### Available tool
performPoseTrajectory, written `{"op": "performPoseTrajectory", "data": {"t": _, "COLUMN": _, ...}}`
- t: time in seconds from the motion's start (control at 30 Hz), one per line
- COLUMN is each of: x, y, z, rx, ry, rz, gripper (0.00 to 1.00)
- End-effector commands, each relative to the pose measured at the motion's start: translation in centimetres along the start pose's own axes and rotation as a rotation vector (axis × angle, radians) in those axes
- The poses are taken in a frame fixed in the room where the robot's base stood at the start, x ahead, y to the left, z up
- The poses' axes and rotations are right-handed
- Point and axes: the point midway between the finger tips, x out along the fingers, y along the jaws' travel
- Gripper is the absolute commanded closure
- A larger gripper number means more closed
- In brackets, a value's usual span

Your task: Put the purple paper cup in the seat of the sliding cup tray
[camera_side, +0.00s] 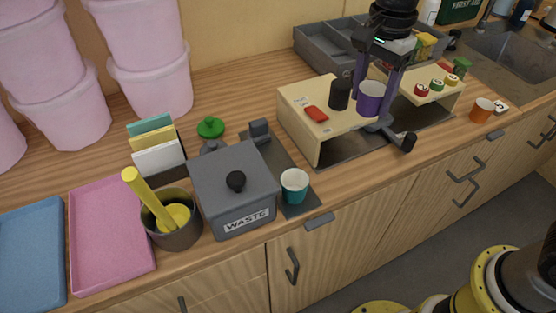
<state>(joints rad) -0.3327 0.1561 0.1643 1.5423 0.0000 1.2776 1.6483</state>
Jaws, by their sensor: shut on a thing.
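My gripper (373,88) points down with its purple fingers on both sides of the purple paper cup (370,100) and is shut on it. The cup is upright, in front of the gap between two pale wooden stands. Below it is a grey round piece (376,126) with a bar ending in a black knob (406,142), which looks like the sliding cup tray. The cup hides part of this piece, and I cannot tell whether the cup touches it.
A teal cup (294,184) stands beside the grey waste bin (232,185). An orange cup (482,111) stands at the right.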

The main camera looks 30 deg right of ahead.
Motion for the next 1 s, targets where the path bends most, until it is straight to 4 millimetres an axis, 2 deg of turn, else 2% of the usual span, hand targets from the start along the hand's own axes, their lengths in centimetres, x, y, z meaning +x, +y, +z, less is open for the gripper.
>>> {"op": "performPoseTrajectory", "data": {"t": 0.03, "x": 0.1, "y": 0.7, "z": 2.0, "rx": 0.006, "ry": 0.000, "rz": 0.002, "gripper": 0.87}}
{"op": "performPoseTrajectory", "data": {"t": 0.1, "x": 0.2, "y": 1.5, "z": 4.1, "rx": -0.002, "ry": 0.000, "rz": 0.003, "gripper": 0.87}}
{"op": "performPoseTrajectory", "data": {"t": 0.3, "x": 0.1, "y": 3.2, "z": 8.1, "rx": -0.105, "ry": 0.001, "rz": 0.004, "gripper": 0.87}}
{"op": "performPoseTrajectory", "data": {"t": 0.47, "x": 0.0, "y": 3.6, "z": 9.2, "rx": -0.137, "ry": 0.000, "rz": 0.000, "gripper": 0.87}}
{"op": "performPoseTrajectory", "data": {"t": 0.77, "x": 0.1, "y": 3.5, "z": 9.2, "rx": -0.138, "ry": 0.000, "rz": 0.001, "gripper": 0.87}}
{"op": "performPoseTrajectory", "data": {"t": 0.87, "x": 0.5, "y": 2.8, "z": 9.5, "rx": -0.138, "ry": 0.001, "rz": 0.004, "gripper": 0.87}}
{"op": "performPoseTrajectory", "data": {"t": 1.0, "x": 1.7, "y": 0.3, "z": 10.3, "rx": -0.138, "ry": 0.001, "rz": 0.004, "gripper": 0.87}}
